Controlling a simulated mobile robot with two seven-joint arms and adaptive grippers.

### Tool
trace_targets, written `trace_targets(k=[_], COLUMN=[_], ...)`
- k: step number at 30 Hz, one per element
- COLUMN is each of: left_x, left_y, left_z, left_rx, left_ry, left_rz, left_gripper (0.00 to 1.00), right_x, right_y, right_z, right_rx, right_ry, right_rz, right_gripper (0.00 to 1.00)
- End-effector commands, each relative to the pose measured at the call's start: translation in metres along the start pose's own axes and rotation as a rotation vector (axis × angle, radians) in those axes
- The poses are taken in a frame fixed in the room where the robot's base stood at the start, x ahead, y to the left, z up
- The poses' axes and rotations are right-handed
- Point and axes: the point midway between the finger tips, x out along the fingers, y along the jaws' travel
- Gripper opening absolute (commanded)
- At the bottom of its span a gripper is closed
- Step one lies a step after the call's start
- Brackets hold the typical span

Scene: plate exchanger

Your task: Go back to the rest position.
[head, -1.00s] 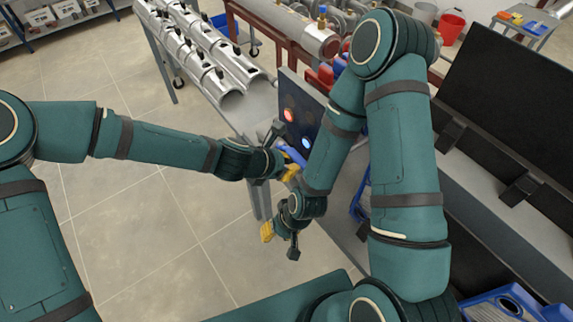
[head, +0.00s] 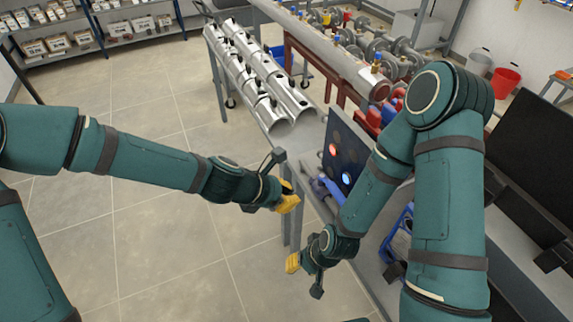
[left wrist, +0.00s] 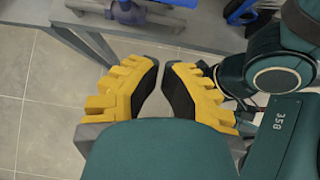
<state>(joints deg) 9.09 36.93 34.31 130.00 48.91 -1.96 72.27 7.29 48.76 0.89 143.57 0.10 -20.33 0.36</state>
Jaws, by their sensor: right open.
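My left gripper (head: 289,203) with yellow fingers is empty in the head view, beside the left edge of the grey workbench (head: 305,150). In the left wrist view its two fingers (left wrist: 161,72) stand apart, with a narrow gap at the tips and bare floor between the dark pads. My right gripper (head: 292,263), also yellow-fingered, is lower, in front of the bench's near side and over the floor. It is open, and I see nothing in it; its fingertips are small here. The two grippers are apart from each other.
A dark panel with red and blue lights (head: 345,155) stands on the bench, close to my right forearm. Shiny metal tubes (head: 262,85) lie on a rack behind. Blue parts (head: 326,188) lie near the grippers. The tiled floor (head: 150,240) at left is clear.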

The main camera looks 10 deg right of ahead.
Motion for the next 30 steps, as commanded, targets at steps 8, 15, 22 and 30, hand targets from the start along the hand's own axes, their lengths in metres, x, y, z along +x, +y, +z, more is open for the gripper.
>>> trace_targets(k=[8,15,22,30], left_x=[0.002,0.016,0.012,0.002], left_y=[0.000,0.001,-0.017,-0.036], left_z=[-0.011,-0.115,-0.226,-0.276], left_rx=[0.042,0.577,1.270,1.686], left_ry=[0.019,0.199,0.330,0.333], left_rz=[0.001,-0.029,-0.195,-0.330], left_gripper=[0.00,0.00,0.00,0.00], right_x=[0.000,0.000,0.000,0.000], right_y=[0.000,0.000,0.000,0.000], right_z=[0.000,0.000,0.000,0.000], right_rx=[0.000,0.000,0.000,0.000], right_ry=[0.000,0.000,0.000,0.000], right_rz=[0.000,0.000,0.000,0.000], right_gripper=[0.39,0.39,0.39,0.39])
